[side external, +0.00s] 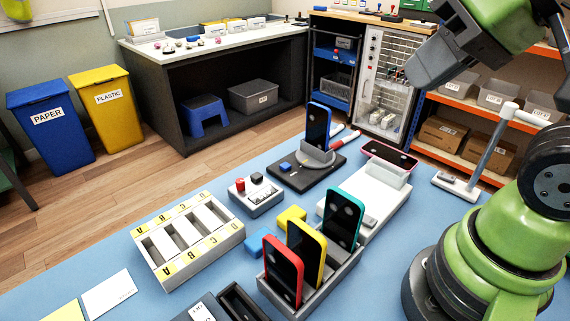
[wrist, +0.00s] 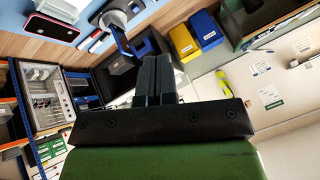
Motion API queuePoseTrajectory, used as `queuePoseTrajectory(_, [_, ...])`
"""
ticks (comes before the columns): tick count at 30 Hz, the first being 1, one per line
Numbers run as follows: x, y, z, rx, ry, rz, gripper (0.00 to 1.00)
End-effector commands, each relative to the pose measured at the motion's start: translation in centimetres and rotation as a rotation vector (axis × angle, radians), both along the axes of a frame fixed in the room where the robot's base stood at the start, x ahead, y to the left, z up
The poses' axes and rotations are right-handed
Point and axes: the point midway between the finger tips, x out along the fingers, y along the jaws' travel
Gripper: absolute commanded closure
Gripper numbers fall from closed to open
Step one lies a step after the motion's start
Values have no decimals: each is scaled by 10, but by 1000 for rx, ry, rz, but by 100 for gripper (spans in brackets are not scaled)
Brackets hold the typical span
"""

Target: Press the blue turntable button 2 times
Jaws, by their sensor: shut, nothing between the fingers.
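The turntable (side external: 273,181) is a dark flat base with a grey round plate, standing on the blue table. A blue phone (side external: 318,127) stands upright in a grey holder on the plate. The small blue button (side external: 285,167) is on the base, left of the plate. My gripper (side external: 420,72) is high at the upper right, well apart from the turntable. In the wrist view my gripper (wrist: 155,70) is shut and empty. The round plate (wrist: 112,20) is partly in view at the top there; the blue button cannot be made out in that view.
A box with red and dark buttons (side external: 262,205) sits left of the turntable. A lettered tray (side external: 160,245) lies at left.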

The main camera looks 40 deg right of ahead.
Motion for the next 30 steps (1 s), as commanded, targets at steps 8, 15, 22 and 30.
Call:
queuePoseTrajectory(8, [69, -32, -2, -269, -35, 89, 100])
queuePoseTrajectory(15, [145, -57, -21, -531, -84, 271, 100])
queuePoseTrajectory(22, [210, -69, -64, -718, -140, 512, 100])
queuePoseTrajectory(30, [258, -66, -136, -832, -236, 813, 100])
